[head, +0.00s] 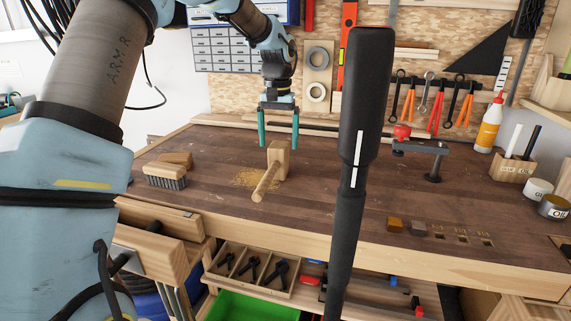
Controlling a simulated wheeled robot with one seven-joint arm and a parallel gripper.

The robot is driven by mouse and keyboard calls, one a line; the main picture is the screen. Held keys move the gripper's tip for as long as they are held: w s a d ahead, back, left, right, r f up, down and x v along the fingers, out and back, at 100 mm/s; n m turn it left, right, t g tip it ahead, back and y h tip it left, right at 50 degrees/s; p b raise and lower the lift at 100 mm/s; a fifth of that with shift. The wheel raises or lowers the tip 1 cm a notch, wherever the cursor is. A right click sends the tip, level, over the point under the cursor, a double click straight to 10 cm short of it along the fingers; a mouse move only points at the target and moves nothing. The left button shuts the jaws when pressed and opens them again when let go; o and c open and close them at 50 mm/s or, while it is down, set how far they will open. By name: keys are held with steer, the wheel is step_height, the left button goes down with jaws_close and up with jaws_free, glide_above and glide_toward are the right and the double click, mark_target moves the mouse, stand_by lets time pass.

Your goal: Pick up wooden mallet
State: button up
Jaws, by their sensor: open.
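The wooden mallet (279,160) lies on the dark brown bench top in the middle of the head view. Its pale block head is at the back and its round handle points toward the front left edge. My gripper (278,146) hangs pointing down at the mallet's head, with its two teal fingers apart. In the picture the fingers are on either side of the upper part of the head. I cannot tell whether they touch it or how far behind or above it they are. Nothing is held.
A brush (165,176) and a wood block (176,159) lie to the left. Sawdust (247,180) surrounds the mallet. A black post (352,170) stands in front, right of the mallet. A clamp (420,147), glue bottle (490,124) and cans (553,206) are on the right. The bench's (330,210) front middle is clear.

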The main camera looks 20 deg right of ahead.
mark_target(277, 179)
step_height(277, 179, down, 3)
steer(key=shift+r, duration=0.1)
steer(key=shift+a+f+p, duration=0.15)
steer(key=shift+f+p, duration=0.35)
steer(key=shift+f, duration=0.85)
steer(key=shift+a+f+p, duration=0.1)
steer(key=shift+f+p, duration=0.35)
steer(key=shift+f, duration=0.85)
jaws_close()
steer(key=shift+r, duration=0.1)
